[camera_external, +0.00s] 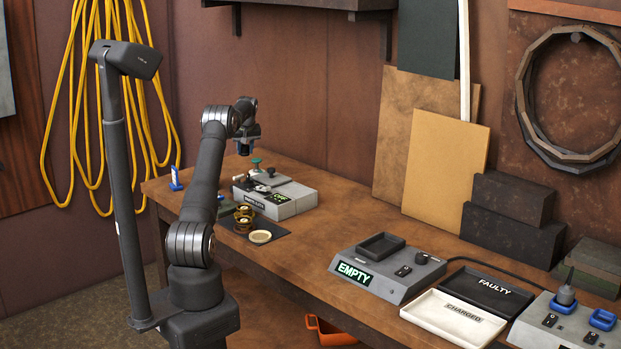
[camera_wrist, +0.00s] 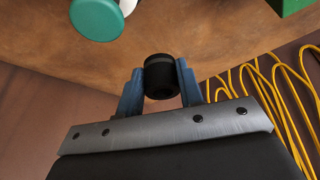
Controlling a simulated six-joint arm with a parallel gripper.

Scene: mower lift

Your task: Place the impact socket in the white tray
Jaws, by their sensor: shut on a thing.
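My gripper (camera_external: 243,146) is at the far left end of the bench, raised above its surface. In the wrist view its blue fingers (camera_wrist: 160,72) are shut on a short black cylinder, the impact socket (camera_wrist: 161,86), with a dark hole in the end facing the camera. The socket cannot be made out clearly in the external view. The white tray (camera_external: 407,313), with a label reading CHARGED, lies on the bench at the front right, well away from my gripper. No object is visible in it besides the label.
A grey fixture (camera_external: 290,207) with a green-topped knob stands near my gripper. Brass rings (camera_external: 243,219) sit on a dark mat. A grey unit reading EMPTY (camera_external: 398,288) stands left of the white tray; a black tray marked FAULTY (camera_external: 455,287) lies behind it.

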